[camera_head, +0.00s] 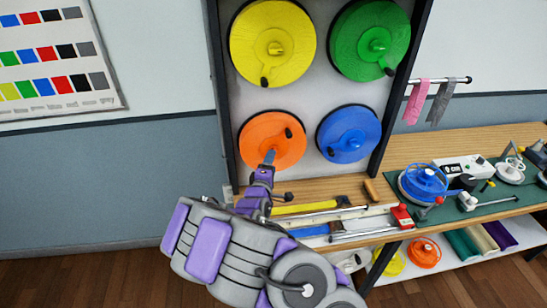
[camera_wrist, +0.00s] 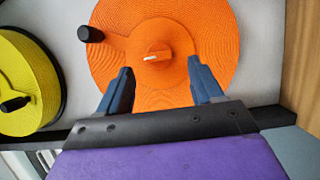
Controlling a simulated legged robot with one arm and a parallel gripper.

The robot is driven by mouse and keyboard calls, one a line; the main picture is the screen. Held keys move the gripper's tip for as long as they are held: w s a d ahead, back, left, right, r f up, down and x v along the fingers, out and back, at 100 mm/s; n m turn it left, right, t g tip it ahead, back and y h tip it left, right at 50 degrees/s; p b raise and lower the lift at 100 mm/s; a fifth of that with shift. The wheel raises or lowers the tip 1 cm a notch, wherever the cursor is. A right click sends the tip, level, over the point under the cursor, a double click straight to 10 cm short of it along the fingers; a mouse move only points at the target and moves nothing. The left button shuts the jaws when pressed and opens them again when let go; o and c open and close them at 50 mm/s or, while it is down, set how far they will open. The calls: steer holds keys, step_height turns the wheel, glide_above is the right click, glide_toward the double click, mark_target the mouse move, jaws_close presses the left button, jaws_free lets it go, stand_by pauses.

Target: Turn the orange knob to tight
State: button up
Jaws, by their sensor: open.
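The orange reel (camera_head: 262,131) is a round disc at the lower left of the wall panel. In the wrist view the reel (camera_wrist: 112,60) fills the upper middle. The small orange knob (camera_wrist: 155,54) sits at its centre with a pale mark on its face. A black crank handle (camera_wrist: 90,34) stands out from the reel at the left. My gripper (camera_wrist: 161,80) is open and empty. Its blue fingers are spread to either side below the knob, apart from it. In the head view my gripper (camera_head: 269,157) is in front of the reel and the knob cannot be made out.
Yellow (camera_head: 290,50), green (camera_head: 350,40) and blue (camera_head: 348,146) reels fill the other panel places. Dark panel posts stand at the sides. A wooden bench (camera_head: 425,150) with tools lies below and right. Free floor (camera_head: 90,285) shows at lower left.

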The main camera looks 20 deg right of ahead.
steer(key=shift+x, duration=2.15)
steer(key=c, duration=1.1)
